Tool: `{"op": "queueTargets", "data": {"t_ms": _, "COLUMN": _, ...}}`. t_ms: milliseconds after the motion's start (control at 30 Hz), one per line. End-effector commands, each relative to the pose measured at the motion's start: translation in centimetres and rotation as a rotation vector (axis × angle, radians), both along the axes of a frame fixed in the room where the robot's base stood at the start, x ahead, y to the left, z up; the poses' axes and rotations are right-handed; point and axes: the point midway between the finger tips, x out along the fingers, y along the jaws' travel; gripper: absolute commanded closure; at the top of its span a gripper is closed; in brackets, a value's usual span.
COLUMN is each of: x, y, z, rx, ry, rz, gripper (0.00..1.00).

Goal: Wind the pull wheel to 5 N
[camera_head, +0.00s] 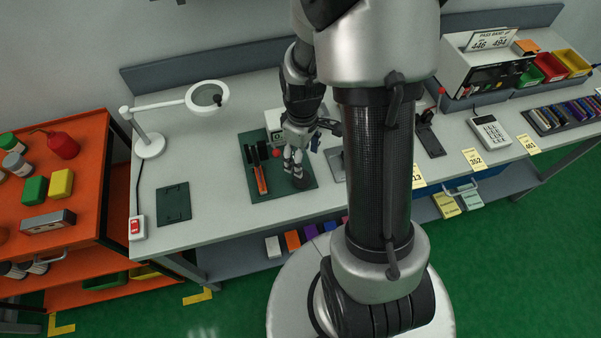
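My gripper (293,165) points down over the dark green mat (265,188) in the middle of the bench. It is small and partly merged with what lies under it, so I cannot tell whether its fingers are open or shut. A small dark rounded piece (303,183) is just below and right of the fingers; it may be the pull wheel, but I cannot tell, nor whether they touch. A pale boxy device (273,120) with a small dark green face stands behind the gripper, partly hidden by my arm. No force reading is legible.
Orange-handled tools (260,178) lie on the mat left of my gripper. A ring lamp (207,97) stands at the back left. A second green mat (173,203) lies at left. An orange cart (85,140) stands beside the bench (220,225). My arm hides the bench's middle right.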

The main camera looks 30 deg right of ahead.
Motion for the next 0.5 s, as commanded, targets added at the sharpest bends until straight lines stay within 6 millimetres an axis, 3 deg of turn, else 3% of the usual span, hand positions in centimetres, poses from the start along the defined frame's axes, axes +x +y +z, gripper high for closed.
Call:
{"op": "queueTargets", "data": {"t_ms": 33, "x": -0.2, "y": 0.1, "z": -1.5, "rx": 0.002, "ry": 0.005, "rz": 0.0, "gripper": 0.39}}
{"op": "queueTargets", "data": {"t_ms": 200, "x": -0.1, "y": 0.1, "z": -5.2, "rx": 0.001, "ry": 0.004, "rz": 0.0, "gripper": 0.39}}
{"op": "queueTargets", "data": {"t_ms": 500, "x": 0.0, "y": 0.0, "z": -9.1, "rx": 0.0, "ry": 0.001, "rz": 0.0, "gripper": 0.39}}
